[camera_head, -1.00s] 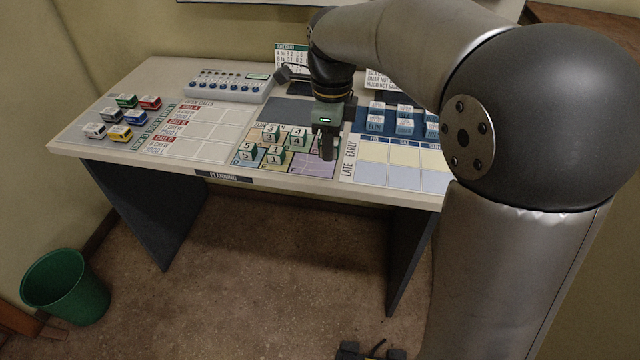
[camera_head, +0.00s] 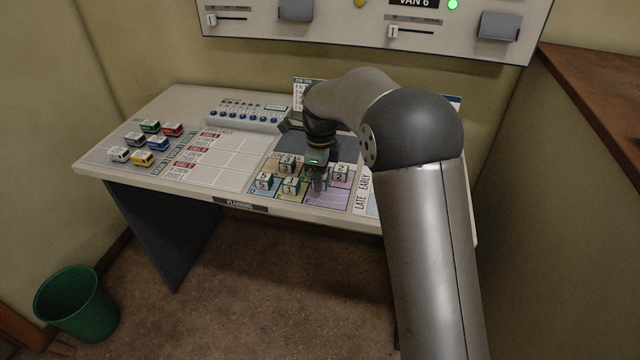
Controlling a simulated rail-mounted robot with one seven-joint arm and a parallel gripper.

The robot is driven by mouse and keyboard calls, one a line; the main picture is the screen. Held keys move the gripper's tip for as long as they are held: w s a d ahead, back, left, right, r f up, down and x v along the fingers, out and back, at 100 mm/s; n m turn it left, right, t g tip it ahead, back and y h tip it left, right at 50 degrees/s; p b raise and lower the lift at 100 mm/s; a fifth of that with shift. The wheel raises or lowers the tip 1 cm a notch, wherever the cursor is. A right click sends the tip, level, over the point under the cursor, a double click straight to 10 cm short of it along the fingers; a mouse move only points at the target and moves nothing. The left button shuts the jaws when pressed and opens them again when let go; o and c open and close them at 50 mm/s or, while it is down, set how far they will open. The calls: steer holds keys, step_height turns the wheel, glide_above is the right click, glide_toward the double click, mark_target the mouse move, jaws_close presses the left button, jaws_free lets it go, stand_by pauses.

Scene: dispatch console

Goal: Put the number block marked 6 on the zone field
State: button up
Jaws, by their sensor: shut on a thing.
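The zone field (camera_head: 330,199) is a coloured map panel with a purple area, in the middle of the desk. Small number blocks with green sides and white faces stand on it: the 5 (camera_head: 264,182), the 1 (camera_head: 291,187), the 3 (camera_head: 287,164) and the 2 (camera_head: 340,173). My gripper (camera_head: 318,188) points down over the field between the 1 and the 2. It is shut on a small block that its fingers mostly hide. I cannot read a 6 on any block. The gripper hides part of the field behind it.
Several toy vans (camera_head: 143,158) stand at the desk's left. A crew chart (camera_head: 216,160) lies left of the field, with a switch box (camera_head: 247,115) behind it. The Late/Early board (camera_head: 361,190) is right of the field, mostly behind my arm. A green bin (camera_head: 78,305) stands on the floor.

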steer(key=shift+w+f, duration=0.15)
steer(key=shift+f, duration=1.6)
steer(key=shift+f, duration=0.1)
steer(key=o, duration=1)
steer(key=shift+c, duration=0.2)
